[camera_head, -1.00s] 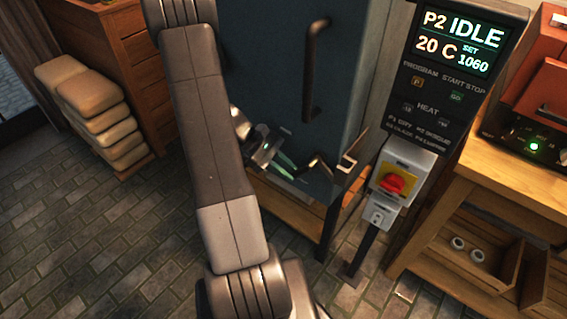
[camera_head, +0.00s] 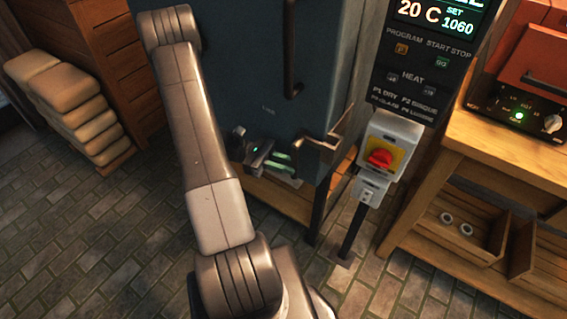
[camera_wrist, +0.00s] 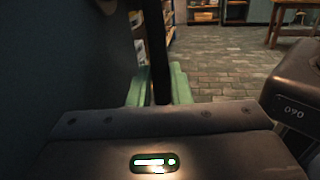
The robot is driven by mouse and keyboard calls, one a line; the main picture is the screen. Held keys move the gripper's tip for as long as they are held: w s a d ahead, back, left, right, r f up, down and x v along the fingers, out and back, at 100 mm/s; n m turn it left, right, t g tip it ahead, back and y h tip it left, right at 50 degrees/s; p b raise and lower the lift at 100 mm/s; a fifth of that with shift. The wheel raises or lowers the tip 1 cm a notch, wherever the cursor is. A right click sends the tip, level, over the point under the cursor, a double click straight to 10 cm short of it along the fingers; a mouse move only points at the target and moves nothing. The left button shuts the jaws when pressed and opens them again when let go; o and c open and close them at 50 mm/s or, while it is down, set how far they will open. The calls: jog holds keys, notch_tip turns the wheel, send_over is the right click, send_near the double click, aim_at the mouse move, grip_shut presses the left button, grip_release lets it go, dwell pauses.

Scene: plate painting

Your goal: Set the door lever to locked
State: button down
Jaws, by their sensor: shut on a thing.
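The dark door lever (camera_head: 312,146) is on the lower right of the tall blue-grey door (camera_head: 245,85), near its edge. In the wrist view, a dark upright bar, which looks like the lever (camera_wrist: 160,55), stands between my two green fingers. My gripper (camera_head: 285,164) is low in front of the door and shut on the lever; it also shows in the wrist view (camera_wrist: 158,92). The exact contact is small in the head view and partly hidden in the wrist view. Any locked marking is too small to read.
A long dark handle (camera_head: 291,50) is higher on the door. To the right stand the control panel (camera_head: 420,75), a red-knobbed switch box (camera_head: 384,155) and a wooden bench (camera_head: 460,150). Stacked tan bags (camera_head: 70,105) are at the left. The brick floor (camera_head: 90,240) is open in front.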

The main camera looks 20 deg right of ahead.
dwell(0.4)
jog(key=c, duration=1.3)
grip_release()
jog(key=shift+s+d, duration=0.1)
jog(key=v, duration=1.4)
jog(key=shift+b, duration=0.4)
jog(key=p+x, duration=0.1)
jog(key=x, duration=1.2)
jog(key=shift+s+d, duration=0.25)
jog(key=shift+d, duration=0.1)
